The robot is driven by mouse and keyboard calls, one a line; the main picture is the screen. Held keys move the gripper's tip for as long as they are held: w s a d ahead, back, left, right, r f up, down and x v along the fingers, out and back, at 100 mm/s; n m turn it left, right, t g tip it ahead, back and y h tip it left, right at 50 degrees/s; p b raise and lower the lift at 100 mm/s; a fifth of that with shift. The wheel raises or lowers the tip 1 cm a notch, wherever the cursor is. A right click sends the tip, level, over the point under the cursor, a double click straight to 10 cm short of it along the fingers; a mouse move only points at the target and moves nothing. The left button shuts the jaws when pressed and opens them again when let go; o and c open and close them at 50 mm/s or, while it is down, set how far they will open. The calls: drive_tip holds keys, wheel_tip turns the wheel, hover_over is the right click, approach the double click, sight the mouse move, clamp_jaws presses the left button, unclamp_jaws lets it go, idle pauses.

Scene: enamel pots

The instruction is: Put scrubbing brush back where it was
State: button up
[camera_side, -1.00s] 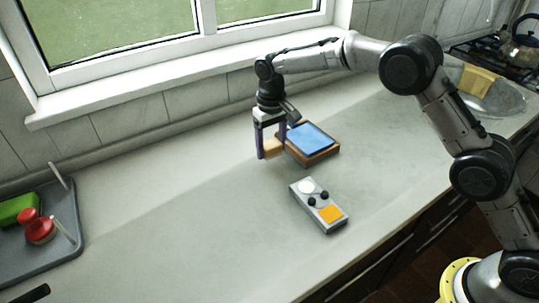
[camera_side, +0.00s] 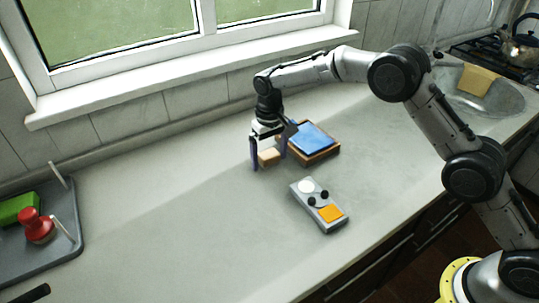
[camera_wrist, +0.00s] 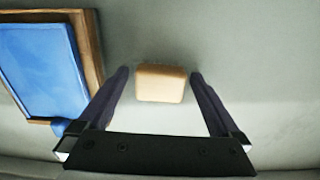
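A tan wooden block (camera_side: 269,157), perhaps the scrubbing brush, sits low between the fingers of my gripper (camera_side: 270,163); I see no bristles on it. In the wrist view the block (camera_wrist: 160,83) lies between the fingertips of my gripper (camera_wrist: 160,74), with a gap on each side. My gripper is open around it and seems to touch neither side. The block appears to rest on the counter, left of the blue-topped wooden frame (camera_side: 311,137). A red knobbed item (camera_side: 39,228) stands on the grey tray (camera_side: 55,258) at the left; I cannot tell whether it is a brush.
The blue-topped frame is close beside my gripper and shows in the wrist view (camera_wrist: 40,62). A grey box with knobs and an orange patch (camera_side: 319,206) lies nearer the front. A green block (camera_side: 17,207) is on the tray. The counter between tray and gripper is clear.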

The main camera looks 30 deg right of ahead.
sight(271, 154)
drive_tip(key=shift+r, duration=0.1)
wheel_tip(271, 154, up, 12)
idle(0.6)
drive_tip(key=shift+r, duration=0.1)
drive_tip(key=s+d+r+t, duration=0.2)
drive_tip(key=s+d+r, duration=0.4)
drive_tip(key=s, duration=0.4)
drive_tip(key=s+d+r+t, duration=0.1)
drive_tip(key=s+d+r, duration=0.3)
drive_tip(key=s+r, duration=0.45)
drive_tip(key=s+d+f+t, duration=0.1)
drive_tip(key=s+d+f, duration=0.1)
drive_tip(key=s, duration=0.8)
drive_tip(key=s+d+f+t, duration=0.1)
drive_tip(key=s+f, duration=0.4)
drive_tip(key=s, duration=0.6)
drive_tip(key=shift+d+t, duration=0.3)
drive_tip(key=shift+d, duration=0.45)
